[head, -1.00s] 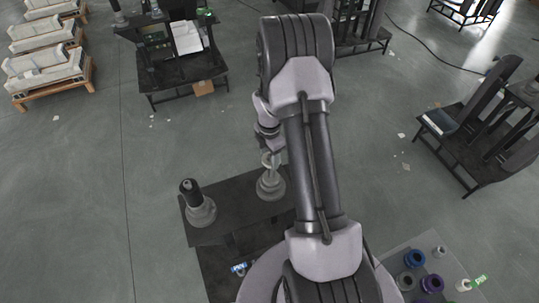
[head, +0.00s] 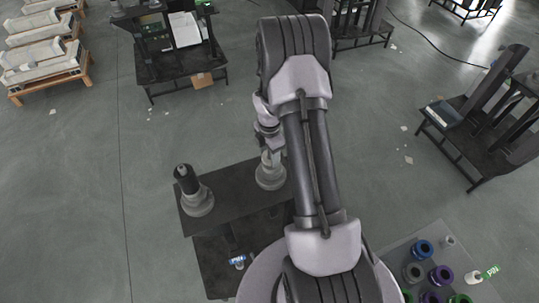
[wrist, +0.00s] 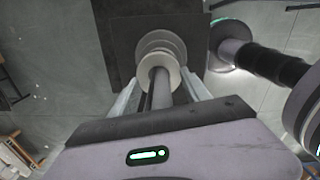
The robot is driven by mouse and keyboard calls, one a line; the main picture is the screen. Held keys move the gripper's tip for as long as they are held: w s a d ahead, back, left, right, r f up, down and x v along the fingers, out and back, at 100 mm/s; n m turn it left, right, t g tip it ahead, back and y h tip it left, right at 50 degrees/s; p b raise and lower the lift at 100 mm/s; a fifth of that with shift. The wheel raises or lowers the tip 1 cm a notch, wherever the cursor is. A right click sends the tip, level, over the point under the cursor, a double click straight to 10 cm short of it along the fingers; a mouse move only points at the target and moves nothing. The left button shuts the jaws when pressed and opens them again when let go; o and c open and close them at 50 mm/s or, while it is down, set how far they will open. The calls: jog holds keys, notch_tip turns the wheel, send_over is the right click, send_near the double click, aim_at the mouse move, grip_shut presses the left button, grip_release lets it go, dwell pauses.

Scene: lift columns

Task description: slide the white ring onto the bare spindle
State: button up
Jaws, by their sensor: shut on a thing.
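The white ring (wrist: 154,64) is held between the two fingers of my gripper (wrist: 160,82) in the wrist view. A grey rod, the spindle (wrist: 162,94), stands up through the ring, which appears to be around it. The spindle's stepped round base (wrist: 160,42) lies beyond the ring. In the head view my gripper (head: 271,154) is directly over the pale base (head: 271,178). My wrist hides most of the ring and rod there. How far down the rod the ring sits is hard to tell.
A second stand with a black upper part (head: 190,182) is on the left of the dark table (head: 232,188); it also shows at right in the wrist view (wrist: 262,62). A small blue-and-white item (head: 238,262) lies at the front. Coloured spools (head: 441,275) sit at right.

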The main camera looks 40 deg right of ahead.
jog(key=shift+s+a+f+b, duration=0.2)
jog(key=shift+s+f, duration=0.15)
jog(key=shift+f, duration=0.2)
jog(key=shift+s+a+f+b, duration=0.2)
jog(key=shift+s+f, duration=0.15)
jog(key=shift+f, duration=0.2)
jog(key=o, duration=1.5)
jog(key=shift+s, duration=0.1)
jog(key=shift+o, duration=0.2)
jog(key=r, duration=0.1)
jog(key=w+r, duration=0.1)
jog(key=r, duration=0.2)
jog(key=shift+w+d+r, duration=0.3)
jog(key=shift+d+r, duration=0.1)
jog(key=r, duration=0.5)
jog(key=r+p, duration=0.1)
jog(key=r, duration=0.8)
jog(key=shift+s+a+r+p, duration=0.15)
jog(key=shift+s+r+p, duration=0.15)
jog(key=shift+r+p, duration=0.1)
